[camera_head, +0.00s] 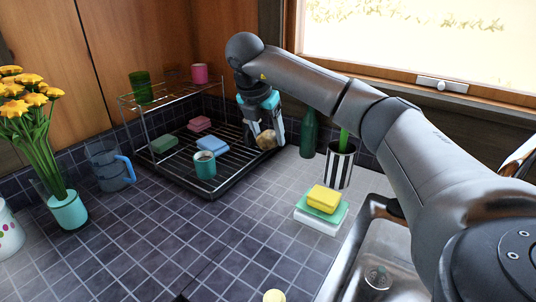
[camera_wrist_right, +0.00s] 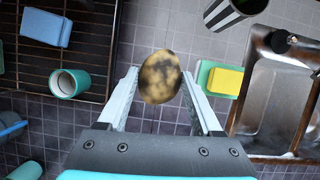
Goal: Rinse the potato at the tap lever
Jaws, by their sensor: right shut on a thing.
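My right gripper (camera_head: 264,126) holds the brown, dark-spotted potato (camera_head: 267,140) above the right end of the dish rack. The wrist view shows the potato (camera_wrist_right: 160,77) between the two fingertips of the right gripper (camera_wrist_right: 160,85). The steel sink (camera_head: 360,248) is at the lower right of the head view, partly hidden by my right arm. A chrome piece (camera_head: 519,157) at the right edge may be part of the tap; I cannot make out the lever. My left gripper is not in view.
The black dish rack (camera_head: 232,184) holds a teal mug (camera_head: 204,166) and several sponges. A green bottle (camera_head: 308,134), a striped cup (camera_head: 341,165) and a yellow sponge (camera_head: 324,198) on a stack stand between rack and sink. The tiled counter (camera_head: 150,235) in front is mostly clear.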

